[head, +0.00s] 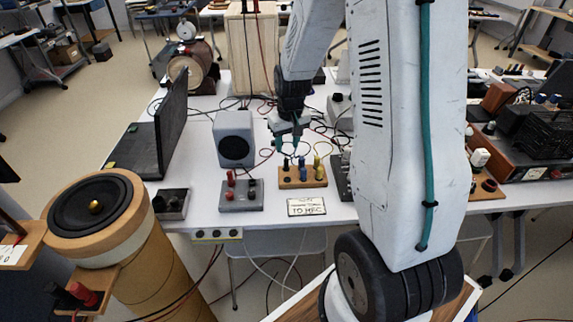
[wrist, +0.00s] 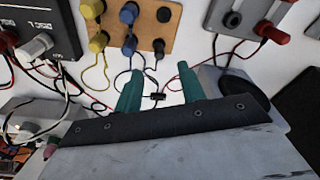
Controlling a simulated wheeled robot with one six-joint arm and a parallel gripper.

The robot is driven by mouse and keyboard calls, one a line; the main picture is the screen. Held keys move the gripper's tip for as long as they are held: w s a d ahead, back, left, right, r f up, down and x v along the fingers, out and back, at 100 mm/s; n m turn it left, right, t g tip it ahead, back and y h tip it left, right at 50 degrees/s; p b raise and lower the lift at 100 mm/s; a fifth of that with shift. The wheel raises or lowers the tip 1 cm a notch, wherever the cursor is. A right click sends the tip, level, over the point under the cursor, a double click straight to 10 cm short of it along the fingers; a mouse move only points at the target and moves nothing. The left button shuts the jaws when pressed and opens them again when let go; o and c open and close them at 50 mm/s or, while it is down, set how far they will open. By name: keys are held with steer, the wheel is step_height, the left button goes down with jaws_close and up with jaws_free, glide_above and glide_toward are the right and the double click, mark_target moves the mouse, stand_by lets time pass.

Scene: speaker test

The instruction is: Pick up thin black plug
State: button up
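My gripper (head: 287,146) hangs over the table behind the wooden terminal board (head: 312,184). In the wrist view its two teal fingers (wrist: 160,70) are apart, with nothing clamped between them. A black plug (wrist: 158,48) with a thin cord stands at the edge of the board (wrist: 172,32), just beyond the fingertips. A small black piece (wrist: 157,97) shows lower between the fingers; I cannot tell whether it is a loose plug or part of a cable.
A grey speaker (head: 234,139) and a grey block with red and black plugs (head: 240,196) stand left of the board. A sign (head: 306,207) lies in front. Loose cables cross the table behind the board. A laptop (head: 150,145) stands farther left.

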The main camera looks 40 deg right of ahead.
mark_target(286, 159)
steer(key=f, duration=0.5)
steer(key=w+f, duration=0.1)
steer(key=f, duration=0.1)
steer(key=shift+d+f, duration=0.2)
steer(key=shift+f, duration=0.2)
jaws_close()
